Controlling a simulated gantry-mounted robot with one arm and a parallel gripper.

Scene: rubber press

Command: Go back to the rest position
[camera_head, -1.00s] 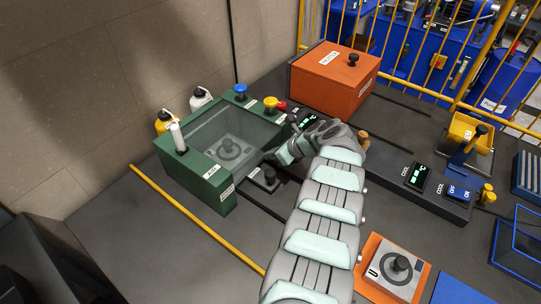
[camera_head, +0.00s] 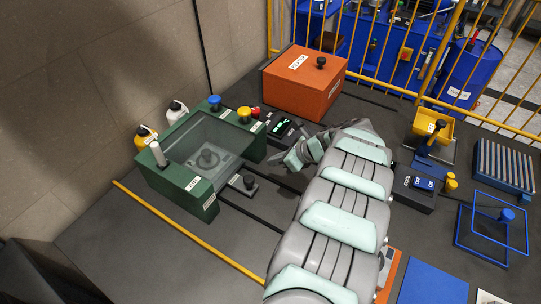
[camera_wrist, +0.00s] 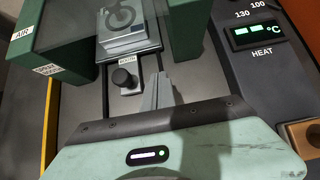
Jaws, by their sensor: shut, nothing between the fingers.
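My gripper (camera_head: 283,159) is just right of the green press (camera_head: 207,198), near its front right side, and appears raised above the bench. Its fingers (camera_wrist: 158,92) are together and empty in the wrist view. My arm reaches in from the bottom right of the head view. A small black-knobbed slide (camera_head: 248,184) sits in front of the press and also shows in the wrist view (camera_wrist: 124,80), left of my fingers.
An orange box (camera_head: 303,85) stands behind on the bench. A HEAT display (camera_wrist: 258,32) is right of my gripper. A cooling control box (camera_head: 416,189), yellow stand (camera_head: 432,130) and blue wire frame (camera_head: 497,222) stand right. A yellow rail (camera_head: 188,232) runs in front of the press.

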